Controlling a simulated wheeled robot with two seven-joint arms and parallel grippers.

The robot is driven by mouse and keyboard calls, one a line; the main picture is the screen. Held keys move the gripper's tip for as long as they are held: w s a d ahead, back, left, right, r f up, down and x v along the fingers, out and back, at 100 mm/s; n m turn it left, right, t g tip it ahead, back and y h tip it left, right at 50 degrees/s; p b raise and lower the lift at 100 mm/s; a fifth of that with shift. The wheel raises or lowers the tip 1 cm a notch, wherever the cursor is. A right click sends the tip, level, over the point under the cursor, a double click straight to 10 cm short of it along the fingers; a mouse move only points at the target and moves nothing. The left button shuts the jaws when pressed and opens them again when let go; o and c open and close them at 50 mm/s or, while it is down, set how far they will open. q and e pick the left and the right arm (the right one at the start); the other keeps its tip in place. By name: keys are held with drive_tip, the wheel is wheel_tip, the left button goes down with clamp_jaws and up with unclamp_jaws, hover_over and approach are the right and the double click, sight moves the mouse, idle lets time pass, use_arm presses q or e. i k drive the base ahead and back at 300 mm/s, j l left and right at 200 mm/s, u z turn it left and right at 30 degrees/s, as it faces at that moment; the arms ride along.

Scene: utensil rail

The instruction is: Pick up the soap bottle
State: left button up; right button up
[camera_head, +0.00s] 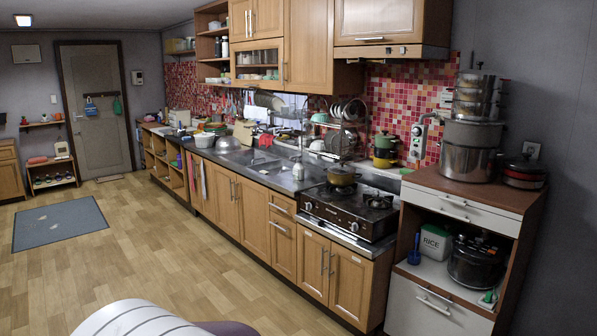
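Neither of my grippers shows in the head view. A white and dark rounded part at the bottom edge seems to be mine.
The counter (283,182) runs along the right wall, with a sink (262,164) and a stove (347,212) bearing a pot (341,175). A cabinet with stacked pots (470,161) stands at the right. The wooden floor (150,240) before the counter is clear; a grey mat (58,224) lies left.

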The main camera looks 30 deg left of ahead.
sight(297, 169)
drive_tip(key=i+j+u, duration=0.5)
drive_tip(key=i+u, duration=0.45)
drive_tip(key=i+j+u, duration=0.4)
drive_tip(key=i, duration=0.4)
drive_tip(key=i+j+u, duration=0.1)
drive_tip(key=i+u, duration=0.3)
drive_tip(key=i, duration=0.4)
drive_tip(key=i+l+u, duration=0.15)
drive_tip(key=i+u, duration=0.25)
drive_tip(key=i, duration=0.4)
drive_tip(key=i+l+z, duration=0.1)
drive_tip(key=i+z, duration=0.25)
drive_tip(key=i, duration=0.15)
drive_tip(key=i+z, duration=0.35)
drive_tip(key=i+j+z, duration=0.35)
drive_tip(key=i, duration=0.2)
drive_tip(key=i+j+z, duration=0.2)
drive_tip(key=i+z, duration=0.2)
drive_tip(key=i, duration=0.1)
